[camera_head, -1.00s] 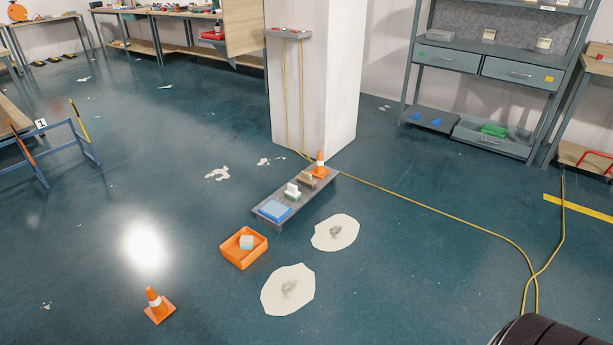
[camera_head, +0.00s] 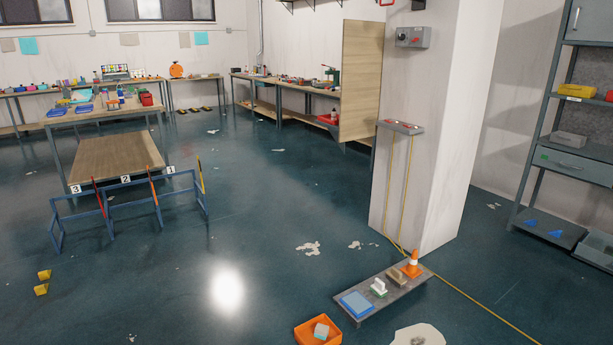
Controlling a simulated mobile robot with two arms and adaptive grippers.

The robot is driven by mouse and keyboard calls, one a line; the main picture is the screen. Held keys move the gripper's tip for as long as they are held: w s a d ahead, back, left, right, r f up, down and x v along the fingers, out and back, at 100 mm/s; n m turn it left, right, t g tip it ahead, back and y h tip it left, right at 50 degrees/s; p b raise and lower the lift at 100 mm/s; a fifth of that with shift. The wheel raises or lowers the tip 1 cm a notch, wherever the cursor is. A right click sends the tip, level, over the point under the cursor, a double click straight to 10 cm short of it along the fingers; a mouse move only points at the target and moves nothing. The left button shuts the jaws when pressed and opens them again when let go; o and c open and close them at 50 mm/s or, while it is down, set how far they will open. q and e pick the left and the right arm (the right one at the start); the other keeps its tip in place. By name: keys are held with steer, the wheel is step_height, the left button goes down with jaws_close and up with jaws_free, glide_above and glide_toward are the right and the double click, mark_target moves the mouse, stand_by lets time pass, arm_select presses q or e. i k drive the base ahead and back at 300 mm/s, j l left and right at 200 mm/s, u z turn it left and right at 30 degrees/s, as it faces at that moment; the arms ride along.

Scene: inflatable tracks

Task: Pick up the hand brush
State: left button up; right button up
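A low grey platform (camera_head: 366,314) stands on the floor at the lower right of the head view. On it, from front to back, are a flat blue item (camera_head: 357,304), a small green and white item (camera_head: 379,288), a brown block-shaped item (camera_head: 396,277) and an orange and white cone (camera_head: 413,264). The brown item or the green and white one may be the hand brush; they are too small to tell. Neither of my grippers is in view.
An orange bin (camera_head: 307,333) holding a light blue and white block sits before the platform. A white pillar (camera_head: 424,130) rises behind it. A yellow cable (camera_head: 480,306) crosses the floor. A blue rack (camera_head: 130,203) stands left. The middle floor is open.

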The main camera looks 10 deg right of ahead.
mark_target(393, 275)
steer(key=i+l+z, duration=0.95)
steer(key=i+z, duration=0.5)
steer(key=i+l, duration=0.1)
steer(key=i, duration=0.8)
steer(key=i+u, duration=0.1)
steer(key=i, duration=0.8)
steer(key=l, duration=0.1)
